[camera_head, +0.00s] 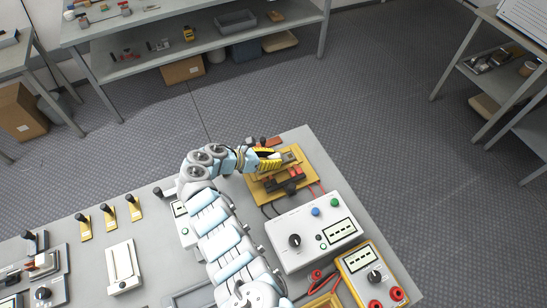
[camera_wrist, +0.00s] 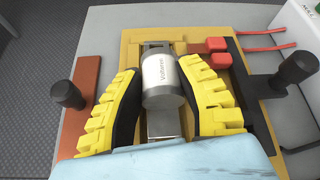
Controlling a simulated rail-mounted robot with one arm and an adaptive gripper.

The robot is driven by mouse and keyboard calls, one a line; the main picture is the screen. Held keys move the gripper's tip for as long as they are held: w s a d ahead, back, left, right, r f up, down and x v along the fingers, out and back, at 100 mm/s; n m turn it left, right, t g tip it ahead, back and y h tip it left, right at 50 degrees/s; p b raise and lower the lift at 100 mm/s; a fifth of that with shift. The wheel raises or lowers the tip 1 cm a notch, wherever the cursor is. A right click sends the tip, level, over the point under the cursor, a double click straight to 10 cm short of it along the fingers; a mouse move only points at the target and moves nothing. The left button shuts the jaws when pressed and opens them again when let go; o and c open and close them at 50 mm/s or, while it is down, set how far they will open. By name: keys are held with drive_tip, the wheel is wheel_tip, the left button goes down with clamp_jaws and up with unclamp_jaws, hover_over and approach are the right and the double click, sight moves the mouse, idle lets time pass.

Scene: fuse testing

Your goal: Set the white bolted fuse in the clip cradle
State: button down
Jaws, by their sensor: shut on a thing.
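The white bolted fuse (camera_wrist: 160,82) is a white cylinder with printed lettering and flat metal tabs at its ends. My gripper (camera_wrist: 163,72), with yellow ribbed fingers, is shut on it, one finger on each side. In the head view my gripper (camera_head: 270,160) is over the far part of the yellow test board (camera_head: 262,188), and the fuse is largely hidden there. The board also shows in the wrist view (camera_wrist: 250,112) beneath the fuse. I cannot tell whether the fuse touches the clip cradle, whose contacts are hidden under the fuse and fingers.
Red terminals (camera_wrist: 217,52) with red leads are right of the fuse. Black knobbed handles stand left (camera_wrist: 67,95) and right (camera_wrist: 297,66) of the fingers. A white meter box (camera_head: 316,232) stands near the board. The bench edge is just beyond the board.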

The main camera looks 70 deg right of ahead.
sight(273, 156)
drive_tip(key=shift+f, duration=0.25)
drive_tip(key=c, duration=0.6)
unclamp_jaws()
drive_tip(key=shift+c, duration=0.2)
drive_tip(key=shift+r, duration=5.05)
